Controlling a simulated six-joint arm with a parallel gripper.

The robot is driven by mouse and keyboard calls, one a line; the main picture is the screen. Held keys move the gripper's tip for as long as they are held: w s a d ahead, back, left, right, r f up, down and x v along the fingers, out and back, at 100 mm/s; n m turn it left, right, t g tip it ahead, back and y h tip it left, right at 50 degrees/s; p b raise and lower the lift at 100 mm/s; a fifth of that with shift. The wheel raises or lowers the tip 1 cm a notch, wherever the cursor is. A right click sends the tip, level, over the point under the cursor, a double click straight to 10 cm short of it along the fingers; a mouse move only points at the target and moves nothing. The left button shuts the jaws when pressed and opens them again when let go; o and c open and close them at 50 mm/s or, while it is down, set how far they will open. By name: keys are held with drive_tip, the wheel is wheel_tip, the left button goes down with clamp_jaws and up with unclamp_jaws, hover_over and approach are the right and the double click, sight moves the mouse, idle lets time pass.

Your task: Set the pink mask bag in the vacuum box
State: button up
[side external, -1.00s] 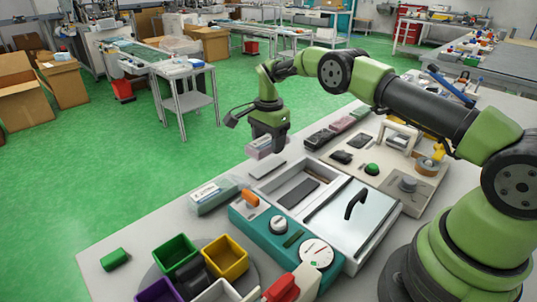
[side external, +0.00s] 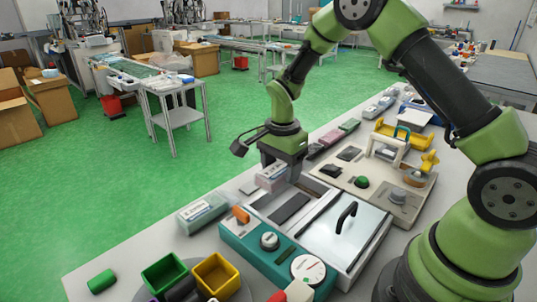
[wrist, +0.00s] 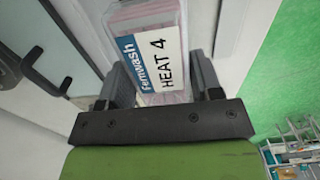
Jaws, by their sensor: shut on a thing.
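The pink mask bag (side external: 270,179) is clear with pink contents and a white and blue label. My gripper (side external: 281,172) is shut on it. In the wrist view the bag (wrist: 150,16) sits between both fingers (wrist: 163,85), its label reading "femwash HEAT 4". The vacuum box (side external: 340,275) has a teal front panel and a glass lid with a black handle (side external: 346,215). Its left part is open, with a dark strip (side external: 289,207) inside. The bag hangs low at the back end of this opening. I cannot tell whether it touches the box.
A pale bag with a label (side external: 203,211) lies left of the box. A beige fixture board (side external: 410,213) with a green button stands behind right. Several packets lie behind the gripper. Green (side external: 165,274) and yellow (side external: 215,275) bins stand at the front left.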

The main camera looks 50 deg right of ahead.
sight(287, 210)
drive_tip(key=shift+s+a, duration=0.25)
drive_tip(key=shift+s, duration=0.8)
drive_tip(key=shift+s+f, duration=0.2)
drive_tip(key=shift+s, duration=0.05)
drive_tip(key=shift+f, duration=3.35)
drive_tip(key=shift+f, duration=0.2)
drive_tip(key=o, duration=1)
drive_tip(key=shift+r, duration=0.1)
drive_tip(key=shift+r, duration=0.95)
